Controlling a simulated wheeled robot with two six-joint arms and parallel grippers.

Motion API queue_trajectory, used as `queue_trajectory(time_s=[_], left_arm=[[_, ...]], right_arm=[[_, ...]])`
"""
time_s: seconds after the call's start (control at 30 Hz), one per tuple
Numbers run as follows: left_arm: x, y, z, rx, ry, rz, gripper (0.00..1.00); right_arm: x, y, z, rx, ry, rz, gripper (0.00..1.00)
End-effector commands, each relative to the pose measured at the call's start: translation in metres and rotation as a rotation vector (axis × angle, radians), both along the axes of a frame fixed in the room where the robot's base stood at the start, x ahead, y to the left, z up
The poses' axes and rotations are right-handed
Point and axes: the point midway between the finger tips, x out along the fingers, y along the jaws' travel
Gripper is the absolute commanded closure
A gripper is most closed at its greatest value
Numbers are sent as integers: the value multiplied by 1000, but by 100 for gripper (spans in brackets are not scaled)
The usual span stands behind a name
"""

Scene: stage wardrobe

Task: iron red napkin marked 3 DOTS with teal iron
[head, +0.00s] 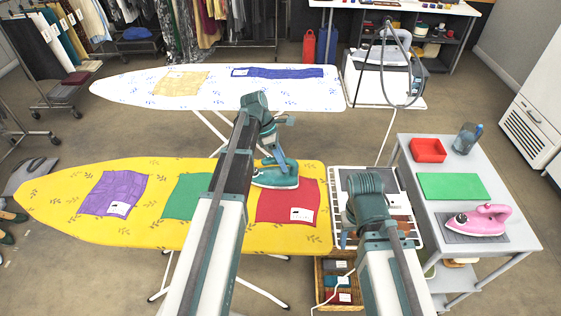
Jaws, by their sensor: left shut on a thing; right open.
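The red napkin (285,196) lies on the right part of the yellow ironing board (60,200). It has a white label near its lower right corner; the dots are too small to read. My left gripper (279,166) is shut on the teal iron (276,180). The iron is over the napkin's upper left edge; I cannot tell whether it touches the cloth. My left arm crosses the board and hides part of the green napkin. My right gripper (370,232) is open and empty, near the iron rest (337,182) at the board's right end.
A green napkin (185,197) and a purple napkin (114,192) lie further left. A white board (130,88) with other cloths stands behind. A grey cart (405,150) at right carries a pink iron (483,220), a red tray (428,150) and a green mat (454,187). A basket (327,291) stands below.

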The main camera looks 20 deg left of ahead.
Motion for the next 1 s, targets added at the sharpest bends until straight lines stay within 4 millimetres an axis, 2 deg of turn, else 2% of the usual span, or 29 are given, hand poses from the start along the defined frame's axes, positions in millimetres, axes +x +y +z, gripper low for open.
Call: queue_trajectory(time_s=[0.37, 0.73, 1.0], left_arm=[[6, -21, -1, -1, -1, -1, 100], [8, -27, -2, -1, -1, -1, 100], [12, -41, -1, 0, 0, -2, 100]], right_arm=[[0, 0, -2, 0, 0, 0, 39], [0, 0, -2, 0, 0, 0, 39], [0, 0, -1, 0, 0, 0, 39]])
